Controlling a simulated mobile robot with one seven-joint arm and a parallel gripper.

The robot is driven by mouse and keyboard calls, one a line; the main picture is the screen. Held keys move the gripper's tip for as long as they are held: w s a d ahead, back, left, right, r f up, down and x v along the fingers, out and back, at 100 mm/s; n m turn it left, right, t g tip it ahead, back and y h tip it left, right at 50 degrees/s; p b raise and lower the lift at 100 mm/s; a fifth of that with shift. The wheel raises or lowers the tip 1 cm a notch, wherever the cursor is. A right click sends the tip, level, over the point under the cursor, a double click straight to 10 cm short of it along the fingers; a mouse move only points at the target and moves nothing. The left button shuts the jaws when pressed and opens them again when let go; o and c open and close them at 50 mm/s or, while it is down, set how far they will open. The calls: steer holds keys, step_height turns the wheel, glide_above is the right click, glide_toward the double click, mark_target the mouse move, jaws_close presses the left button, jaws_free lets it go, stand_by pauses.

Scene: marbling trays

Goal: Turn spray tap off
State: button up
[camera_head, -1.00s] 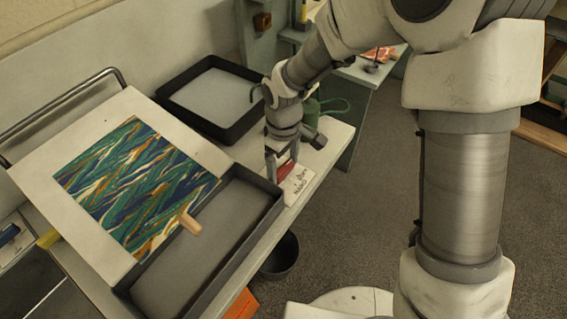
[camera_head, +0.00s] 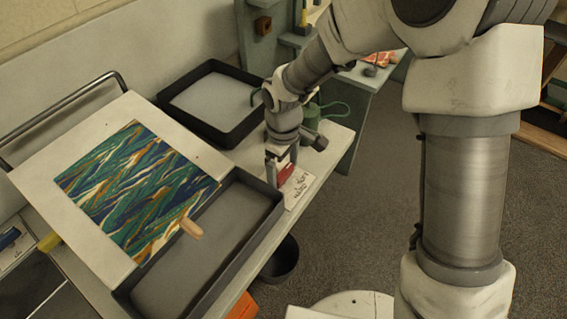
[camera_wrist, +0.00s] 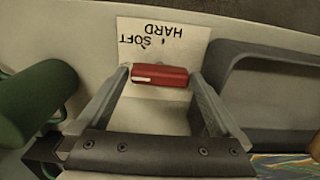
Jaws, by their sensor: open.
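A red bar-shaped handle (camera_wrist: 160,75), likely the tap's, lies across a card (camera_wrist: 160,38) printed SOFT and HARD, upside down in the wrist view. A pale mark shows on its left end. My gripper (camera_wrist: 160,82) is open, with one finger at each end of the red handle. The left finger is very close to the handle; contact cannot be told. In the head view the red handle (camera_head: 286,173) shows between the fingers of my gripper (camera_head: 281,168), above the card (camera_head: 297,191) on the bench. The handle's mounting is hidden.
A dark-rimmed tray (camera_head: 275,213) stands left of the card, with a marbled sheet on a board (camera_head: 65,213) beyond. Another tray (camera_head: 215,66) is behind. A green cylinder (camera_wrist: 35,100) is close left of my gripper. A dark bucket (camera_head: 283,262) stands below the bench edge.

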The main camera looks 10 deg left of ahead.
mark_target(284, 172)
step_height(284, 172, up, 18)
steer(key=p, duration=0.1)
steer(key=shift+f+p, duration=0.25)
steer(key=shift+p, duration=0.15)
